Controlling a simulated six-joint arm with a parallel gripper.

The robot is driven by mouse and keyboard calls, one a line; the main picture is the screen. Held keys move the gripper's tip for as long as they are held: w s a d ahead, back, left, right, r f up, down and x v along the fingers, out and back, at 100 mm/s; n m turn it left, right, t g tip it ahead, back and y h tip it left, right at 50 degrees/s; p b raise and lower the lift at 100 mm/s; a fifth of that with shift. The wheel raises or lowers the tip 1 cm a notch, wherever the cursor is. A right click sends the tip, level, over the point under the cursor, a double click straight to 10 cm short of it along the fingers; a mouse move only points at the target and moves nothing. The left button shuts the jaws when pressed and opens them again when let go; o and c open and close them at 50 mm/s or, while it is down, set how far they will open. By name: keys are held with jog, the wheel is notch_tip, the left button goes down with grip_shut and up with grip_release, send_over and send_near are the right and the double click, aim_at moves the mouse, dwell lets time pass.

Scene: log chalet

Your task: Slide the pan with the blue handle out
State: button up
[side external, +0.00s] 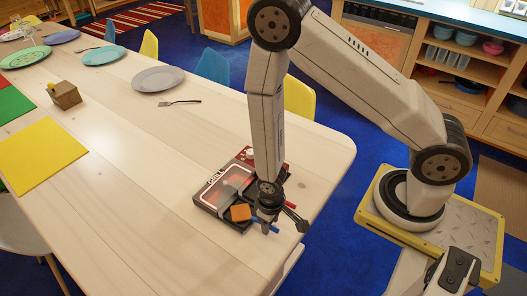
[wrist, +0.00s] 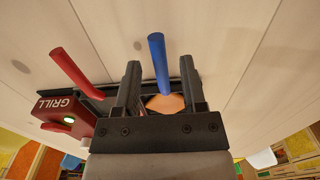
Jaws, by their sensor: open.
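The raclette grill (side external: 208,194), dark with a red end marked GRILL, sits on the wooden table near its right edge. Its red end also shows in the wrist view (wrist: 68,118). The blue handle (wrist: 158,62) of one pan sticks out from the grill and also shows in the side view (side external: 274,229). My gripper (wrist: 160,66) is open, with one finger on each side of the blue handle; I cannot tell whether either touches it. The pan body is mostly hidden by my gripper. An orange piece (side external: 240,213) shows at the grill, partly visible in the wrist view (wrist: 166,103).
A second pan's red handle (wrist: 76,66) sticks out beside the left finger. Plates (side external: 158,79), a fork (side external: 180,102), a small wooden box (side external: 64,95) and a yellow mat (side external: 40,154) lie farther left. The tabletop in front of the handles is clear.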

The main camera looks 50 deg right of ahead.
jog(key=shift+r, duration=2.05)
jog(key=shift+w+d+r, duration=0.15)
jog(key=shift+w+r, duration=0.1)
jog(key=shift+r, duration=0.35)
jog(key=d+r+t, duration=0.1)
jog(key=d+r, duration=0.2)
jog(key=r, duration=0.5)
jog(key=d+r+t, duration=0.1)
jog(key=d+r, duration=0.3)
jog(key=r, duration=0.5)
jog(key=shift+w+d+r+t, duration=0.15)
jog(key=shift+w+r+t, duration=0.15)
jog(key=shift+w, duration=0.15)
